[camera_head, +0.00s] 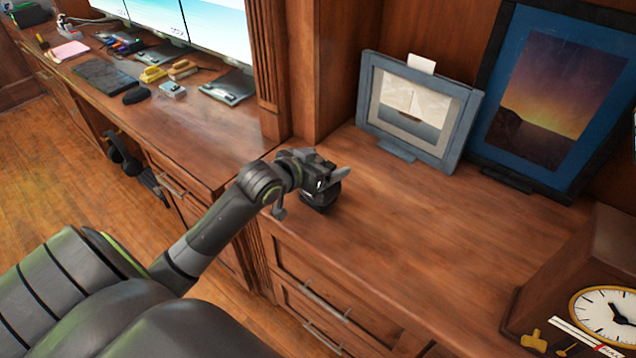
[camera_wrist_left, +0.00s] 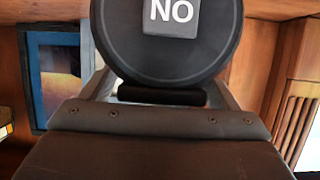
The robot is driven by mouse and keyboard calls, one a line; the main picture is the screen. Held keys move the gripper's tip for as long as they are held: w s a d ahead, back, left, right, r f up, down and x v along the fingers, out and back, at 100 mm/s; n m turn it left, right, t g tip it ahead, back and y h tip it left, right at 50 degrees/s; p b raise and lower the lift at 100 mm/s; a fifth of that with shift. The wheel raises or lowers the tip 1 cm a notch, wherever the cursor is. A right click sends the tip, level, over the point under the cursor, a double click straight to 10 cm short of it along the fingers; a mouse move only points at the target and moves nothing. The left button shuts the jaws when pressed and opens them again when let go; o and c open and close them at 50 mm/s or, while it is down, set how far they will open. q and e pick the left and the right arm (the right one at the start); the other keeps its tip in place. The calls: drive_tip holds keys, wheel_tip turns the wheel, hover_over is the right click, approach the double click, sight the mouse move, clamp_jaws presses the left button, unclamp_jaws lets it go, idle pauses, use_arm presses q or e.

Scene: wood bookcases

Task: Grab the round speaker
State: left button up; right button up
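The round speaker is a small dark disc-like thing (camera_head: 320,198) on the wood counter, close to its front edge. In the left wrist view the round speaker (camera_wrist_left: 170,52) is large, dark and round, with a grey square marked "NO" on its face. My left gripper (camera_head: 311,191) is at the speaker, with one finger on its far side and the other on its near side. The fingers are wide apart and look open. The speaker hides parts of the fingers in the wrist view, so contact cannot be told. My right gripper is not in view.
A grey picture frame (camera_head: 447,148) and a larger dark blue frame (camera_head: 548,185) stand at the back of the counter. A clock (camera_head: 607,312) is at the lower right. A desk with monitors (camera_head: 215,25) is at the left. The counter middle is clear.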

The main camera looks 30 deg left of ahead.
use_arm(q)
drive_tip(key=shift+f, duration=0.1)
drive_tip(key=c, duration=1.6)
